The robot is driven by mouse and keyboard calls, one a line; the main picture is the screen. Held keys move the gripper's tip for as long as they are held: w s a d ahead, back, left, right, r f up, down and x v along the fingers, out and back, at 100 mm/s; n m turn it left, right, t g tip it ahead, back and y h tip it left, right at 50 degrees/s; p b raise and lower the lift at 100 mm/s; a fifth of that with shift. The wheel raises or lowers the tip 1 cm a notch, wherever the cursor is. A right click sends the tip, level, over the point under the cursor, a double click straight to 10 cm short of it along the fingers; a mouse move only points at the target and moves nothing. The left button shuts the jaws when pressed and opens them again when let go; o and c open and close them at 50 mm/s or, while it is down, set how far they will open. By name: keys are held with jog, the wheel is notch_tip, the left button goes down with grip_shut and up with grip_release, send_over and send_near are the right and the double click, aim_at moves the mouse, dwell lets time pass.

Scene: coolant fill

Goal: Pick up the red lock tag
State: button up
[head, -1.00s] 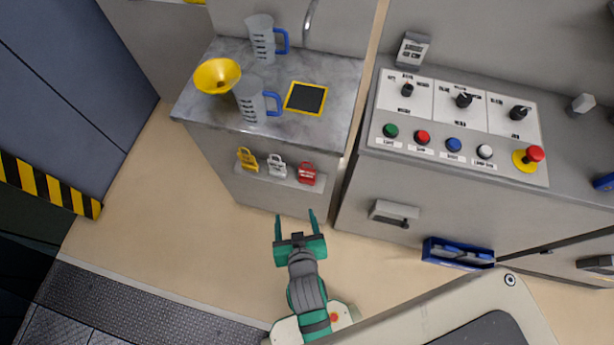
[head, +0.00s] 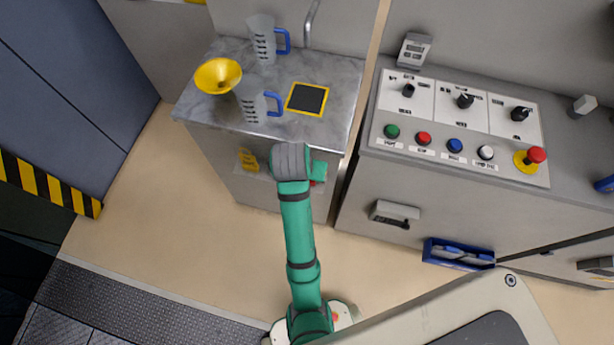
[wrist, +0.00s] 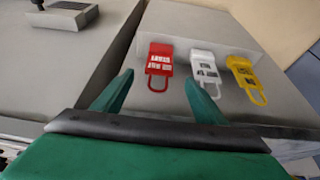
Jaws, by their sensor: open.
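In the head view the red tag is mostly hidden behind my arm; a bit of red (head: 314,183) shows beside my gripper. The white lock tag (wrist: 205,70) hangs to its right, just beyond one finger. The yellow lock tag (wrist: 245,75) hangs farther right and shows in the head view (head: 248,160).
The counter (head: 325,68) above holds a yellow funnel (head: 217,76), two grey jugs with blue handles (head: 262,40) (head: 251,103) and a black pad with yellow edging (head: 306,99). A control console (head: 450,160) stands to the right. The floor in front is clear.

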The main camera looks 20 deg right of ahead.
jog(key=x, duration=1)
jog(key=shift+s+a+f, duration=0.15)
jog(key=shift+s+f, duration=0.15)
jog(key=shift+f, duration=0.1)
jog(key=c, duration=1.1)
